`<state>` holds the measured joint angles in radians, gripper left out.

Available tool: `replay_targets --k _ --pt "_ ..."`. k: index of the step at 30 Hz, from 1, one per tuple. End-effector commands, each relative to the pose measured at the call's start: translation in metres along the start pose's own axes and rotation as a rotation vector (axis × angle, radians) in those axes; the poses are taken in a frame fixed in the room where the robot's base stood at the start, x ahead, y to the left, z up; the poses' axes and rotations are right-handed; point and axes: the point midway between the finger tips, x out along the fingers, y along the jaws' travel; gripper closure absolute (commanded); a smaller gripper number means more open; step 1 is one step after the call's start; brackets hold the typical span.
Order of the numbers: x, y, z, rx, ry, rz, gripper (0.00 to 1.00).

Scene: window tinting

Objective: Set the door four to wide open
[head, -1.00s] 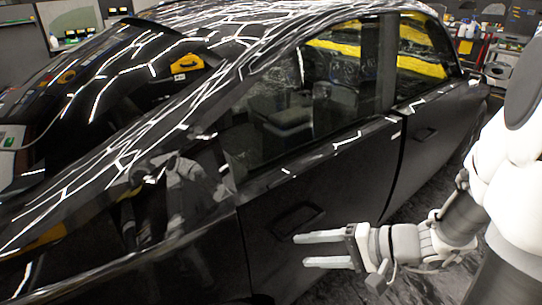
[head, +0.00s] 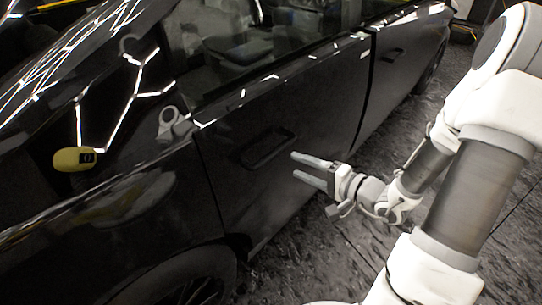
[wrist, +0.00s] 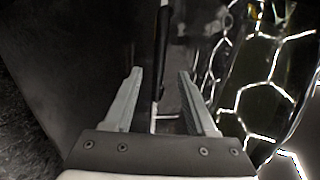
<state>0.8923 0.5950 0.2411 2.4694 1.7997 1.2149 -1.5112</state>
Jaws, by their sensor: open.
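A glossy black car fills the left of the head view. Its nearer side door (head: 300,105) is shut and has a dark recessed handle (head: 268,147) near its left edge. A second door (head: 400,60) with its own handle (head: 393,55) lies farther along and also looks shut. Which one is door four I cannot tell. My gripper (head: 293,166) is open and empty, beside the nearer door, just right of its handle and apart from it. In the wrist view my open fingers (wrist: 157,100) point along dark bodywork, with a thin vertical seam between them.
A wheel (head: 190,285) shows at the lower left. A yellow object (head: 75,159) appears on the dark body panel, perhaps as a reflection. The dark floor (head: 310,255) beside the car is clear around my arm.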

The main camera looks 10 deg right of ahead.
Motion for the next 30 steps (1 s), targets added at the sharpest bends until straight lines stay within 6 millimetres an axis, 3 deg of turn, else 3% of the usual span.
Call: replay_targets --k 9,15,28,30 --pt "0.069 0.001 0.001 0.0 -0.004 -0.001 0.43" --pt "0.096 0.0 0.001 -0.001 -0.002 -0.001 0.43" --pt "0.106 0.0 0.0 0.0 0.0 0.0 0.43" --pt "0.106 0.0 0.0 0.0 0.0 0.0 0.56"
